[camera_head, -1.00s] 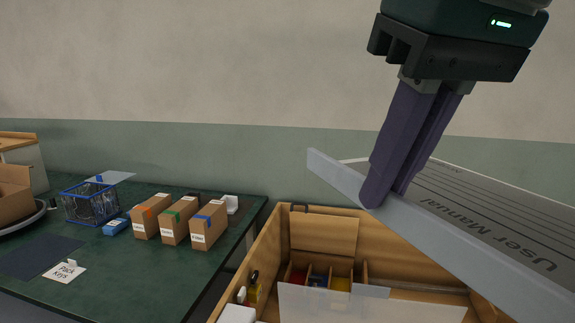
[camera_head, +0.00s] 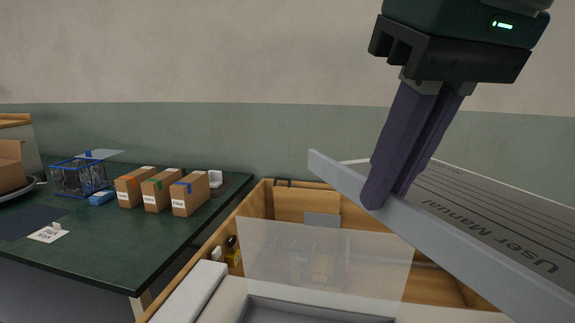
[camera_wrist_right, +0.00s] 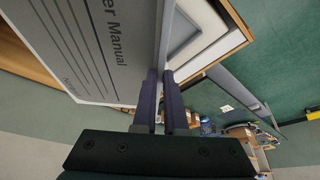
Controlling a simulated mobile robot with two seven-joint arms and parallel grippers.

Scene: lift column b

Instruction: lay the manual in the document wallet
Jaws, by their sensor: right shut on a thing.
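The manual (camera_head: 465,205) is a light grey slab with "User Manual" and dark lines on its face. My right gripper (camera_head: 385,195) is shut on its edge and holds it tilted, above the right side of an open wooden box. The manual also shows in the right wrist view (camera_wrist_right: 95,50), between the fingers (camera_wrist_right: 160,85). A clear, see-through panel (camera_head: 325,262) stands in the box behind a pale grey recessed tray (camera_head: 310,312); it looks like the document wallet's clear sheet, but I cannot be sure. The manual hides the box's right part. My left gripper is out of view.
The wooden box (camera_head: 257,200) stands right of a dark green table (camera_head: 130,240). On the table are several small cartons (camera_head: 189,193), a blue-rimmed wire basket (camera_head: 78,178) and a card (camera_head: 47,233). A white block (camera_head: 190,292) lies along the box's left side.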

